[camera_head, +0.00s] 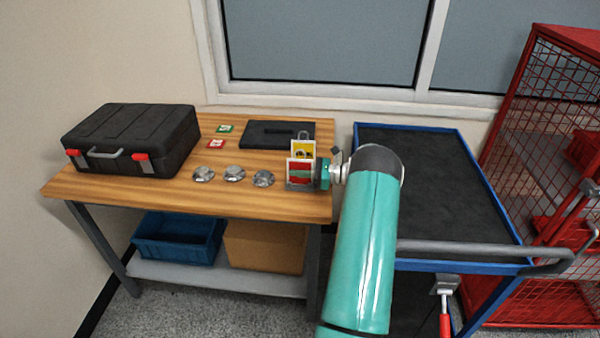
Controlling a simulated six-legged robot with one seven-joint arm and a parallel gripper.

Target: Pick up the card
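Several cards are on the wooden table. A yellow card (302,149) and a red one (299,171) stand upright in a small rack at the right edge. I cannot tell which one the task means. My gripper (322,174) is at the table's right edge, beside the rack and very close to it. Its fingers are too small and hidden to tell whether they are open or touching anything.
On the wooden table (130,190) stand a black toolbox (135,135), several silvery round parts (234,174) and a black clipboard-like panel (270,134). A blue-rimmed cart (425,165) stands to the right, with a red mesh cage (545,120) beyond. A window is behind.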

